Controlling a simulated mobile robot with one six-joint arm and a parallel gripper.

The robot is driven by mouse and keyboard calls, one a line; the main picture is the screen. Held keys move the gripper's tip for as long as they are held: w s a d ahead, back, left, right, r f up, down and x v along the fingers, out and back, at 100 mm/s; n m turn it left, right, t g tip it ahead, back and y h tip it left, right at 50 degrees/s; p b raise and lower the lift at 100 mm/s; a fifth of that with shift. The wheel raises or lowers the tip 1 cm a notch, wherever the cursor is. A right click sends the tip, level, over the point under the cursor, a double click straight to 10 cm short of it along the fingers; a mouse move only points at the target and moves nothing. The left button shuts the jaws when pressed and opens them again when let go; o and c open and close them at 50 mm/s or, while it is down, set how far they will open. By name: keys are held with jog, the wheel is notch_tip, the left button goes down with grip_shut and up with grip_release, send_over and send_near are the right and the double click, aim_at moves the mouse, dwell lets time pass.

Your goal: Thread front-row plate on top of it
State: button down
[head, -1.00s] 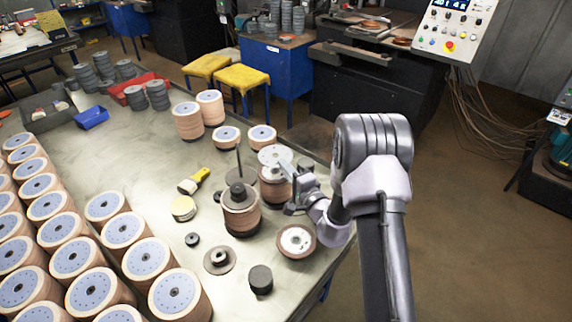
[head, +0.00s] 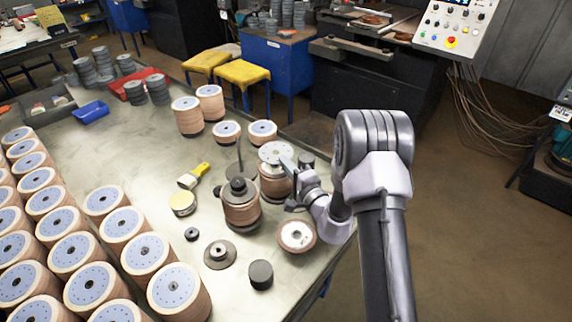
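At the front are a flanged grey plate (head: 220,254) and a brown-rimmed disc with a pale centre (head: 297,236).
Rows of flap disc stacks (head: 75,257) fill the left of the bench. A black cylinder (head: 261,274), a small black ring (head: 192,234), a yellow-handled brush (head: 193,176) and a yellow-topped tin (head: 182,202) lie near the spindle. The bench's right edge (head: 318,283) is close to my arm.

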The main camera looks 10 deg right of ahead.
aim_at(286, 177)
jog(key=shift+f+b, duration=1.25)
jog(key=shift+b, duration=0.15)
notch_tip(286, 177, down, 2)
jog(key=b, duration=0.2)
jog(key=shift+f+b, duration=0.15)
jog(key=shift+b, duration=0.15)
jog(key=c, duration=1.6)
grip_release()
jog(key=shift+s, duration=0.1)
jog(key=shift+s, duration=0.1)
jog(key=v, duration=1.7)
jog(key=shift+r+b, duration=0.3)
